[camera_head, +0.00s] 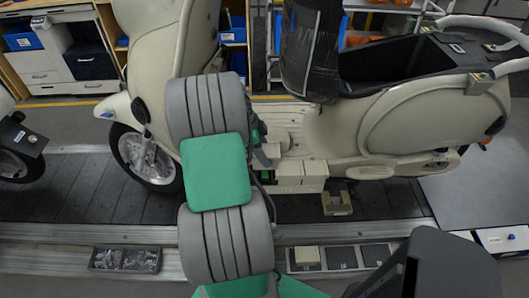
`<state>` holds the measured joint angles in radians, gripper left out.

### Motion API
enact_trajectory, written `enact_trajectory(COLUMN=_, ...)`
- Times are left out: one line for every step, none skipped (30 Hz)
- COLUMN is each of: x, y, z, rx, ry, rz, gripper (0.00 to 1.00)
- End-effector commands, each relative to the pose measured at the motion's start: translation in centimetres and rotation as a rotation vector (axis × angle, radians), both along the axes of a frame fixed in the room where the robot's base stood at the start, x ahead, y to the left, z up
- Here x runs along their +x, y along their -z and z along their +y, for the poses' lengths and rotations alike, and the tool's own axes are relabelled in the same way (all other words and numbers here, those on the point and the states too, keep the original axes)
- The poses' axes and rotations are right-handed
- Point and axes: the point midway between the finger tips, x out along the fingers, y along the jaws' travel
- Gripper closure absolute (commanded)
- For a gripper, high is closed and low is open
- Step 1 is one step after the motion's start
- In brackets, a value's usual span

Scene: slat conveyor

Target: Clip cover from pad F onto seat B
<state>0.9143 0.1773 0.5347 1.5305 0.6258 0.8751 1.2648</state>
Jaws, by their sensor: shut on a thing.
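My gripper (264,155) is at the side of the cream scooter (400,120), mostly hidden behind my grey and green arm. It is shut on a small beige cover (272,151), only part of which shows, close to the scooter's footboard. A row of beige blocks (302,177) runs along the scooter's lower side, just right of and below my gripper. I cannot read letters there, so I cannot tell which is seat B, nor whether the cover touches it. A tray at the front has dark bare pads (341,257) and a beige cover (306,255) on its left pad; pad F is not identifiable.
A tray of metal parts (125,260) lies at front left. A beige bracket (337,204) hangs below the blocks. The dark slat conveyor (90,190) is clear at left. Another scooter (15,140) is at the left edge; shelves stand behind.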

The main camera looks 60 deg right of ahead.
Motion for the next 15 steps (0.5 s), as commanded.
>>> enact_trajectory(x=0.0, y=0.4, z=0.0, rx=0.0, ry=0.0, rz=0.0, gripper=0.89)
enact_trajectory(x=0.0, y=0.5, z=0.0, rx=0.0, ry=0.0, rz=0.0, gripper=0.89)
enact_trajectory(x=0.0, y=0.7, z=0.0, rx=0.0, ry=0.0, rz=0.0, gripper=0.89)
enact_trajectory(x=0.0, y=0.9, z=0.0, rx=0.0, ry=0.0, rz=0.0, gripper=0.89)
enact_trajectory(x=0.0, y=1.1, z=0.0, rx=0.0, ry=0.0, rz=0.0, gripper=0.89)
enact_trajectory(x=0.0, y=1.3, z=0.0, rx=0.0, ry=0.0, rz=0.0, gripper=0.89)
enact_trajectory(x=0.0, y=1.5, z=0.0, rx=0.0, ry=0.0, rz=0.0, gripper=0.89)
enact_trajectory(x=0.0, y=1.7, z=0.0, rx=0.0, ry=0.0, rz=0.0, gripper=0.89)
enact_trajectory(x=0.0, y=1.9, z=0.0, rx=0.0, ry=0.0, rz=0.0, gripper=0.89)
enact_trajectory(x=0.0, y=2.1, z=0.0, rx=0.0, ry=0.0, rz=0.0, gripper=0.89)
enact_trajectory(x=0.0, y=2.2, z=0.0, rx=0.0, ry=0.0, rz=0.0, gripper=0.89)
enact_trajectory(x=0.0, y=2.5, z=0.0, rx=0.0, ry=0.0, rz=0.0, gripper=0.89)
enact_trajectory(x=0.0, y=2.7, z=0.0, rx=0.0, ry=0.0, rz=0.0, gripper=0.89)
enact_trajectory(x=0.0, y=2.8, z=0.0, rx=0.0, ry=0.0, rz=0.0, gripper=0.89)
enact_trajectory(x=0.0, y=3.1, z=0.0, rx=0.0, ry=0.0, rz=0.0, gripper=0.89)
